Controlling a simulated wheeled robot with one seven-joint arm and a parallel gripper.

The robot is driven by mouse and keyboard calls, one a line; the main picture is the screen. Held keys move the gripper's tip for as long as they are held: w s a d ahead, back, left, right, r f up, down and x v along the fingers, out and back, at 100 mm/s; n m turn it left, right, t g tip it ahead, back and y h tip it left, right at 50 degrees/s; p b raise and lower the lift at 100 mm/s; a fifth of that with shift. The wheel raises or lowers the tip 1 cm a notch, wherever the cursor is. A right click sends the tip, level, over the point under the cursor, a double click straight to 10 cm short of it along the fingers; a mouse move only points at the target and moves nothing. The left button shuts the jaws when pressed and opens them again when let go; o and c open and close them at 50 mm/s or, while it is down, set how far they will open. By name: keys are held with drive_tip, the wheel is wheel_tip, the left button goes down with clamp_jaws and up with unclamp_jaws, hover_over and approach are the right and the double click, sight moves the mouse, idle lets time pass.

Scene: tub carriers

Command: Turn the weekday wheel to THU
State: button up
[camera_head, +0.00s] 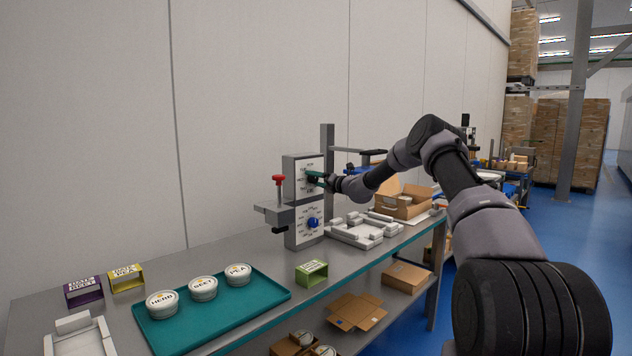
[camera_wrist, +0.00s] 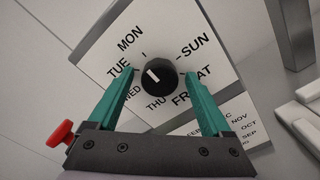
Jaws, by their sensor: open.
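The weekday wheel is a round black knob (camera_wrist: 158,76) on a white dial plate with day names around it, seen in the wrist view. Its white mark points up and left, toward the MON and TUE side; THU is printed below it. My gripper (camera_wrist: 155,78) is open, with one teal finger on each side of the knob. I cannot tell whether either finger touches it. In the head view my gripper (camera_head: 317,178) is at the upper dial of the grey stamping machine (camera_head: 291,168) and hides the knob there.
A blue knob (camera_head: 313,222) on a lower dial and a red-topped lever (camera_head: 279,180) are close to my gripper. A white fixture (camera_head: 362,243) is right of the machine. A teal tray (camera_head: 262,284) with three labelled tubs and several small cartons are on the bench.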

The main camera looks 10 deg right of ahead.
clamp_jaws()
